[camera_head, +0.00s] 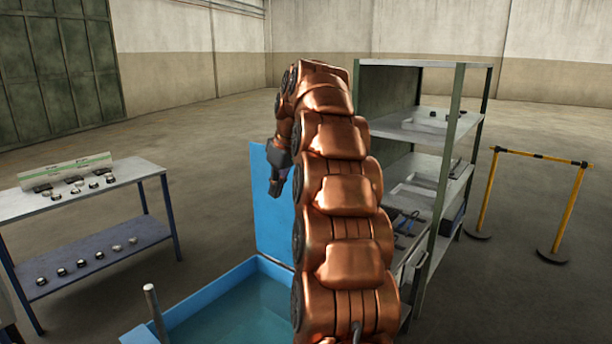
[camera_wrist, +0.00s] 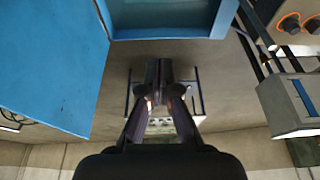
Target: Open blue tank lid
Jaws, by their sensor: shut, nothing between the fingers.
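The blue tank (camera_head: 205,300) stands low in the front middle of the head view, with greenish liquid inside. Its lid (camera_head: 270,225) stands upright at the far side, so the tank is open. My copper arm hides the tank's right part and part of the lid. My gripper (camera_head: 275,187) points down in front of the lid's upper part; I cannot tell whether it touches the lid. In the wrist view, my gripper (camera_wrist: 158,68) is shut and empty. There the lid (camera_wrist: 45,60) fills the left side and the tank (camera_wrist: 165,38) shows at the top.
A table (camera_head: 120,175) with several small parts on two levels stands left. A metal shelf rack (camera_head: 445,130) stands close to my arm's right. Yellow barrier posts (camera_head: 565,215) stand farther right. The floor behind the tank is clear. A grey rod (camera_head: 152,305) rises at the tank's front left.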

